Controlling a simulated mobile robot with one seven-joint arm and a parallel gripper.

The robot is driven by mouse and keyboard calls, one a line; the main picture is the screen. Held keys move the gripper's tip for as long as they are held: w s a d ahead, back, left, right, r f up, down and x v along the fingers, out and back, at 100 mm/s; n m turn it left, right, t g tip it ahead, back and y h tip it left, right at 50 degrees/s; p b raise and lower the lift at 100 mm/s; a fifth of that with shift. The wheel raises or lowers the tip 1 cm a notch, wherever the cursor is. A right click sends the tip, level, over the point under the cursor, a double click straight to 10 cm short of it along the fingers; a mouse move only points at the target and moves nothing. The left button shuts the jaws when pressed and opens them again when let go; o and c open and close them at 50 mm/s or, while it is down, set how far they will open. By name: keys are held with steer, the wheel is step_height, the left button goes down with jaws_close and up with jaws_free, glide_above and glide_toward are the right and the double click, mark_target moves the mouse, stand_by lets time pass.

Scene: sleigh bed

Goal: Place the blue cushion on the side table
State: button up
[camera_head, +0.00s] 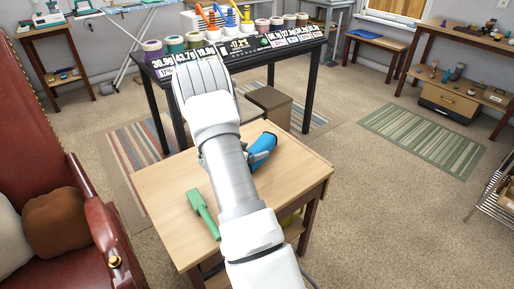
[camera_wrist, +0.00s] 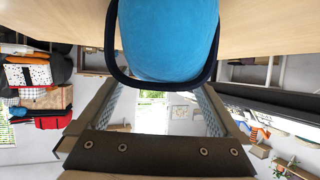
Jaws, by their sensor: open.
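The blue cushion (camera_head: 263,147), with a dark edge, is on the light wooden side table (camera_head: 300,172), just right of my arm and partly hidden by it. In the wrist view, the cushion (camera_wrist: 168,38) fills the top middle, with a dark band around its rim. My gripper (camera_wrist: 164,90) is open, its two fingers reaching toward the cushion's lower end in that view. Whether they touch it, I cannot tell. In the head view my gripper is mostly hidden behind my arm. The pale tabletop (camera_wrist: 275,28) shows beside the cushion.
A red leather armchair (camera_head: 85,190) is at left.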

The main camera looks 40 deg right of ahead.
steer(key=p+v, duration=0.1)
steer(key=v, duration=0.7)
steer(key=shift+s+a+r+p, duration=0.1)
steer(key=shift+a+r+p, duration=0.05)
steer(key=shift+a+p, duration=0.2)
steer(key=w+a+r+n+t+y, duration=0.3)
steer(key=a+r+n+t+y, duration=0.15)
steer(key=a+r, duration=0.6)
steer(key=w+a+r+n+t+y, duration=0.25)
steer(key=a+r+y, duration=0.35)
steer(key=a+r, duration=0.4)
steer(key=s+a+r+n+g+y, duration=0.1)
steer(key=s+a+r+n+y, duration=0.3)
steer(key=s+a, duration=0.65)
steer(key=s+r+n+g+h, duration=0.1)
steer(key=s+n+g+h, duration=0.1)
steer(key=s, duration=1.5)
steer(key=shift+s+a+n+g, duration=0.2)
steer(key=shift+s+n+g, duration=0.3)
steer(key=shift+n, duration=0.7)
steer(key=shift+w+r, duration=0.1)
